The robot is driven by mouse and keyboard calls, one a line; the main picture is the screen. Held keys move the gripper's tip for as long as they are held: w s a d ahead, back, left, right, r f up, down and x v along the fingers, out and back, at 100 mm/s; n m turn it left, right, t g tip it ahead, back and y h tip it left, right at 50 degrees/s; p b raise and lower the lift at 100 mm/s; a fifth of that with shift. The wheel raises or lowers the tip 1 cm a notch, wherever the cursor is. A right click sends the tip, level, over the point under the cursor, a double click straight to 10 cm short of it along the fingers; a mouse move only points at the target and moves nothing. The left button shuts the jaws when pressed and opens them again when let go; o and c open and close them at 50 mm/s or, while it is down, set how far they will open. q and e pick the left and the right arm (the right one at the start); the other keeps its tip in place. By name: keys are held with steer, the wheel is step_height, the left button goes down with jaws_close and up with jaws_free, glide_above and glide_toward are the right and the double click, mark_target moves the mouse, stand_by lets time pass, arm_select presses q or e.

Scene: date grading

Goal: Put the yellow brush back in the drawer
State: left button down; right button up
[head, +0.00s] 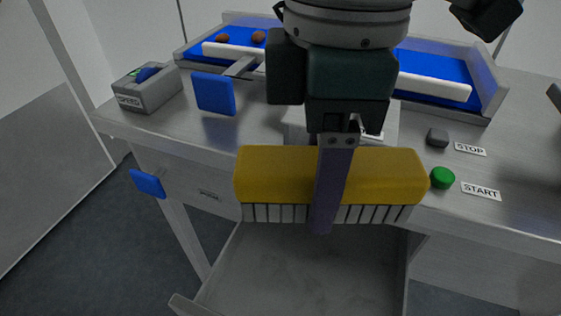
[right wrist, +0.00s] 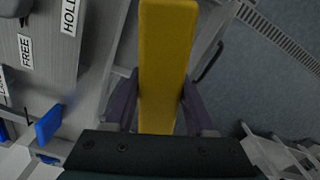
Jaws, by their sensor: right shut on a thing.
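The yellow brush (head: 275,178) has a yellow block and pale bristles pointing down. My right gripper (head: 325,215) is shut on the brush at about its middle and holds it up above the open drawer (head: 310,265). The drawer sticks out below the table front; the part of it I can see is grey and empty. In the right wrist view the brush (right wrist: 165,60) runs lengthwise between the two fingers of the gripper (right wrist: 160,105). My left gripper is not clearly seen.
The metal table (head: 205,135) carries a blue belt (head: 430,66) with brown dates (head: 258,37). A SPEED box (head: 145,92) stands at left. A green START button (head: 442,177) and dark STOP button (head: 437,138) are at right. A blue paddle (head: 213,93) stands over the table; another blue piece (head: 148,183) is lower left.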

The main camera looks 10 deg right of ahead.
steer(key=b, duration=0.5)
glide_above(301, 292)
steer(key=shift+n, duration=0.3)
step_height(301, 292, down, 17)
steer(key=shift+f, duration=0.15)
steer(key=shift+f+b, duration=0.5)
steer(key=shift+f, duration=1.5)
steer(key=shift+f, duration=0.15)
steer(key=o, duration=1.2)
step_height(301, 292, up, 12)
steer(key=p, duration=0.4)
steer(key=s+a+m+t+y, duration=0.2)
steer(key=s+a+m+y, duration=0.2)
steer(key=s+a+m, duration=0.15)
steer(key=s+d+m+h, duration=0.2)
steer(key=s+d+m, duration=0.1)
steer(key=d, duration=0.5)
steer(key=s+d+m+t+h, duration=0.1)
steer(key=s+d+m, duration=0.2)
steer(key=d+m, duration=0.2)
steer(key=d, duration=0.2)
steer(key=shift+s+d+f+t+h, duration=0.25)
steer(key=shift+s+d+t+h, duration=0.05)
steer(key=shift+s+d+h, duration=0.1)
